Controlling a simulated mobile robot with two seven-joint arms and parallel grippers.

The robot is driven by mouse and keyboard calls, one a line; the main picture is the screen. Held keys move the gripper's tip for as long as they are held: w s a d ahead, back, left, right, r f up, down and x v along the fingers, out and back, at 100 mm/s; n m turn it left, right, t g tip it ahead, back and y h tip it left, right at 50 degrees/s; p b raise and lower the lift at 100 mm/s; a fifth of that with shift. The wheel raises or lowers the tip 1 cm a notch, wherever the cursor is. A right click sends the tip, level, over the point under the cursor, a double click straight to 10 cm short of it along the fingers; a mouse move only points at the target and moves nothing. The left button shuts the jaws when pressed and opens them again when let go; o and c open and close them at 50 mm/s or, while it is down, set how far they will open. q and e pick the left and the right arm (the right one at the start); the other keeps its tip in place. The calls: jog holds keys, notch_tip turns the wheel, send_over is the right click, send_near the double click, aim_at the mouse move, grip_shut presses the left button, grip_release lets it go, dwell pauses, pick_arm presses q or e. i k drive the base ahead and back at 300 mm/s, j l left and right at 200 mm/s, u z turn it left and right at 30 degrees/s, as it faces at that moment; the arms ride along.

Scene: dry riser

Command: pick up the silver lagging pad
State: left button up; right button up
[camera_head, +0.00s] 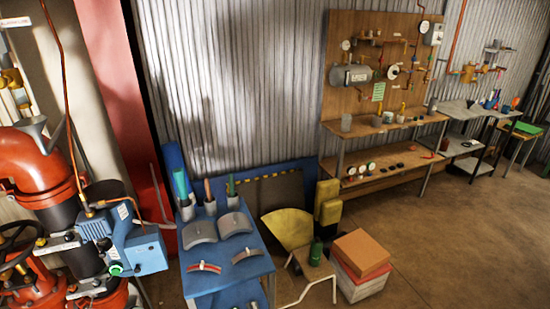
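Two curved silver-grey pads lie side by side on top of a blue table (222,270) at the lower middle. The left pad (198,231) and the right pad (234,223) look alike, and I cannot tell which one is the silver lagging pad. Both rest in front of several cups of tools at the table's back. Neither of my grippers is in view, and nothing is seen touching the pads.
Two thin curved bands, one reddish (204,267) and one greyer (245,255), lie nearer the table's front. Red pipework (40,160) and a blue box (147,252) stand to the left. Open floor (450,230) lies beyond.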

aim_at(230, 225)
jog(key=i+l+u, duration=0.1)
jog(key=i+l, duration=0.15)
jog(key=i+l+u, duration=0.1)
jog(key=l, duration=0.3)
jog(key=i+l+u, duration=0.1)
jog(key=i+l, duration=0.25)
jog(key=i+l+u, duration=0.1)
jog(key=l, duration=0.25)
jog(key=i+l+u, duration=0.1)
jog(key=i+l, duration=0.2)
jog(key=i+l+u, duration=0.1)
jog(key=l, duration=0.35)
jog(key=i, duration=0.1)
